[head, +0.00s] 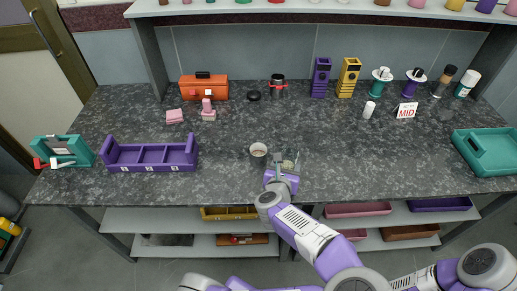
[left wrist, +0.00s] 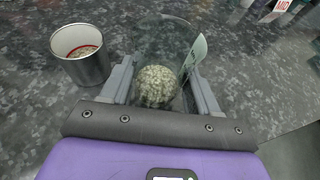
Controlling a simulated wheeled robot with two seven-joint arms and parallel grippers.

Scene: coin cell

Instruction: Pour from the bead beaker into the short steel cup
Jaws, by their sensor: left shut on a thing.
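The bead beaker (left wrist: 165,42) is clear glass with pale beads (left wrist: 156,86) in its lower part and a light tag on its side. It also shows in the head view (head: 291,160) near the counter's front edge. My left gripper (head: 280,168) is shut on it, one finger on each side in the left wrist view (left wrist: 160,92). The beaker looks about upright; whether it touches the counter I cannot tell. The short steel cup (left wrist: 84,56) stands upright to its left, apart from it, with a red line inside. It also shows in the head view (head: 258,150). My right gripper is out of view.
A purple three-part bin (head: 152,155) and a teal case (head: 66,150) stand at the left. A teal tray (head: 488,152) lies far right. The counter right of the beaker is clear.

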